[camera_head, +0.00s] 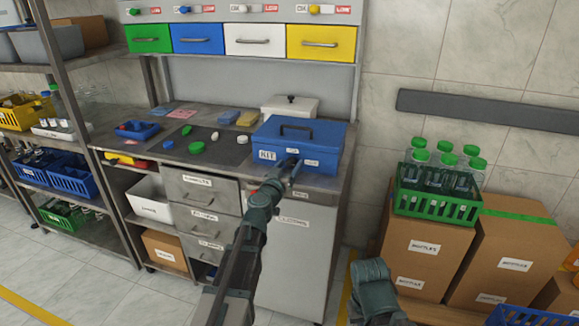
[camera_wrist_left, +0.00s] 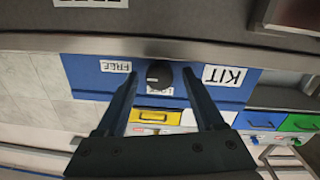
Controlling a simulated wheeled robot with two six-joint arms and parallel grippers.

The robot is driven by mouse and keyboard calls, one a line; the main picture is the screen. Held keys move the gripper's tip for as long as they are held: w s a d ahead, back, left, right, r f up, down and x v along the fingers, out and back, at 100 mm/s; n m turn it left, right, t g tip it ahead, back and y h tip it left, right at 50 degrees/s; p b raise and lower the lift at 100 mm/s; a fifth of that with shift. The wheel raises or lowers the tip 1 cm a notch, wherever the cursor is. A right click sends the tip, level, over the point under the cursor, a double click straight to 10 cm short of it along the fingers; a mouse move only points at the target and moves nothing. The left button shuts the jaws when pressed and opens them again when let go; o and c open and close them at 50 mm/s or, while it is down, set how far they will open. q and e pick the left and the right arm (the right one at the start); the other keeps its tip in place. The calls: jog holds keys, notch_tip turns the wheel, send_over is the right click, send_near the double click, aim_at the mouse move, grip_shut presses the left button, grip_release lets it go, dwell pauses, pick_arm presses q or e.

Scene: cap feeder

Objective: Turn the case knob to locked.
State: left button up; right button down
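The blue case (camera_head: 325,135) with a "KIT" label stands closed on the right end of the workbench, its dark handle on the lid. It shows upside down in the wrist view (camera_wrist_left: 82,80). The dark round knob (camera_wrist_left: 158,73) is on its front face, between the "KIT" label and a smaller label that seems to read "FREE". Which way the knob points I cannot tell. My left gripper (camera_head: 291,168) is at the case front and hides the knob in the head view. In the wrist view its fingers (camera_wrist_left: 158,80) are open, one on either side of the knob, with gaps visible.
A white lidded box (camera_head: 290,107) stands behind the case. Green and white caps lie on a dark mat (camera_head: 228,150) to its left. Coloured drawers (camera_head: 198,39) hang above the bench. A green crate of bottles (camera_head: 437,205) sits on cartons at the right.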

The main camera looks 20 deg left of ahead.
pick_arm(q)
grip_shut()
jog(key=shift+n, duration=0.3)
jog(key=n, duration=0.3)
jog(key=shift+n, duration=0.3)
jog(key=n+b, duration=0.1)
jog(key=n, duration=0.3)
jog(key=shift+n, duration=0.4)
jog(key=n, duration=0.4)
jog(key=shift+f+n, duration=0.1)
jog(key=shift+n, duration=0.2)
jog(key=shift+n+t+y, duration=0.3)
jog(key=shift+n, duration=2)
